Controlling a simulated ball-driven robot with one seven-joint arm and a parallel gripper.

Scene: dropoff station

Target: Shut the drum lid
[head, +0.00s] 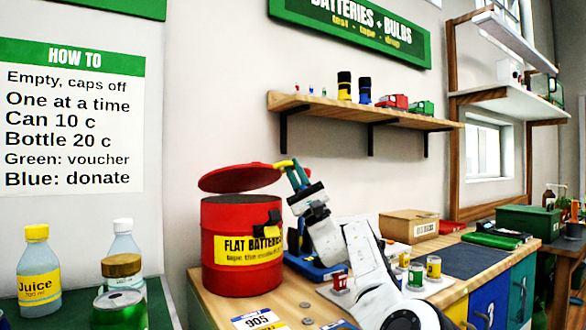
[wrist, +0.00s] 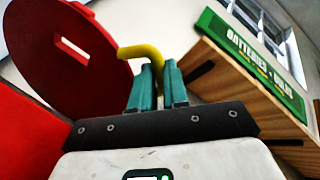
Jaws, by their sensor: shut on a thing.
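The red drum (head: 226,275) stands on the wooden counter with a yellow "FLAT BATTERIES" label. Its red lid (head: 238,178) is raised and tilted above the rim, leaving a gap. In the wrist view the lid (wrist: 55,75) shows its slot at the left. A yellow handle (head: 283,164) sticks out from the lid's right side. My gripper (head: 294,172) has teal fingers and is shut on this handle, which also shows in the wrist view (wrist: 143,51). The drum (wrist: 25,135) fills the lower left there. The drum's inside is hidden.
A wall shelf (head: 370,114) with small items hangs above my arm. The sign (wrist: 258,62) and shelf are at right in the wrist view. A cardboard box (head: 408,226) and small cups (head: 433,266) stand right of my arm. Bottles (head: 38,270) stand at left.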

